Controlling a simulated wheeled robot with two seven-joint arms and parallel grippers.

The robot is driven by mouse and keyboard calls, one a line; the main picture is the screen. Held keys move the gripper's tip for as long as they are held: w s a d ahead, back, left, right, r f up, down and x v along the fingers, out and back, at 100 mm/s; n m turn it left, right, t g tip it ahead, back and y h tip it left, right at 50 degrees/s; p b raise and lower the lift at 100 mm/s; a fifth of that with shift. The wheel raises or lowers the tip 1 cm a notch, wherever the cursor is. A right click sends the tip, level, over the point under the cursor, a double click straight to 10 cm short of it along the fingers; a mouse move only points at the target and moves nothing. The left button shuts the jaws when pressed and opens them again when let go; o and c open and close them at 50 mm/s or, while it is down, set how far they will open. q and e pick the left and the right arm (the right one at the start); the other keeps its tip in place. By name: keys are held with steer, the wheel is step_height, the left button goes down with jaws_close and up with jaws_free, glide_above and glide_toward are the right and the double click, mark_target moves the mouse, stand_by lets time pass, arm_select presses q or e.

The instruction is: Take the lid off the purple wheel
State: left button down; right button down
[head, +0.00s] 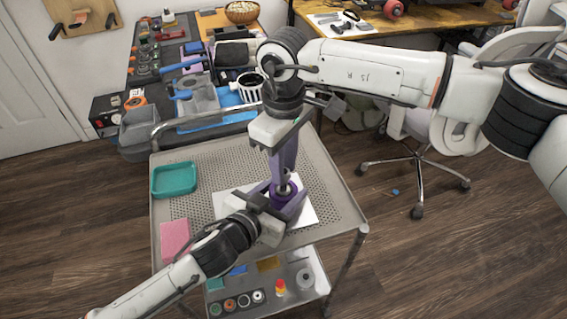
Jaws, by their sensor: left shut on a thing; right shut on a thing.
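The purple wheel (292,190) sits on a white sheet (228,205) on top of the metal cart. My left gripper (281,202) reaches in from the lower left and is shut on the wheel, a finger on either side. My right gripper (284,177) comes straight down from above, its long fingers shut on the small lid at the wheel's centre. The lid is mostly hidden between the fingertips, so I cannot tell whether it still touches the wheel.
A teal tray (174,180) and a pink block (175,240) lie on the left of the perforated cart top (325,185). The cart's lower shelf holds several small items. A cluttered tool bench (165,85) stands behind; an office chair (418,160) is at right.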

steer(key=c, duration=1.5)
jaws_free()
steer(key=shift+r, duration=0.1)
